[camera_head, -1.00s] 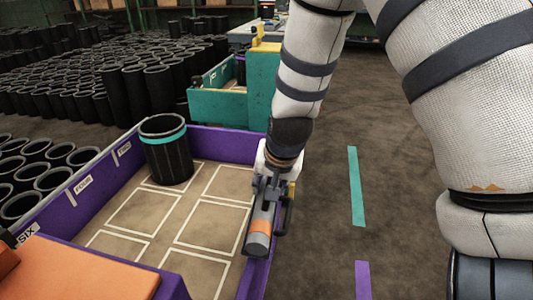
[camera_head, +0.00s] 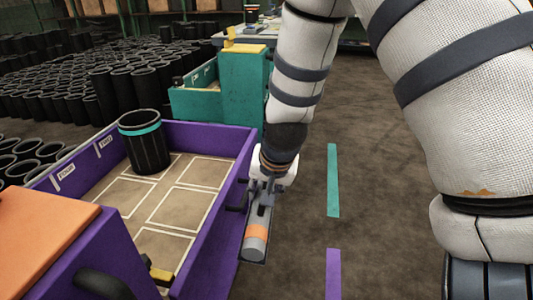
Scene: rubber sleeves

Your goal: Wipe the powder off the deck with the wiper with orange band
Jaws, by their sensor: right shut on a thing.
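The cart's tan deck (camera_head: 145,190) is marked with white rectangles. I cannot make out powder on the deck. My left gripper is not in view.
A black sleeve with a teal band (camera_head: 145,145) stands on the deck's far left part. An orange-topped block (camera_head: 40,235) fills the lower left. A teal cart (camera_head: 240,90) stands behind. Many black sleeves stand at left. The floor at right is clear, with teal and purple strips.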

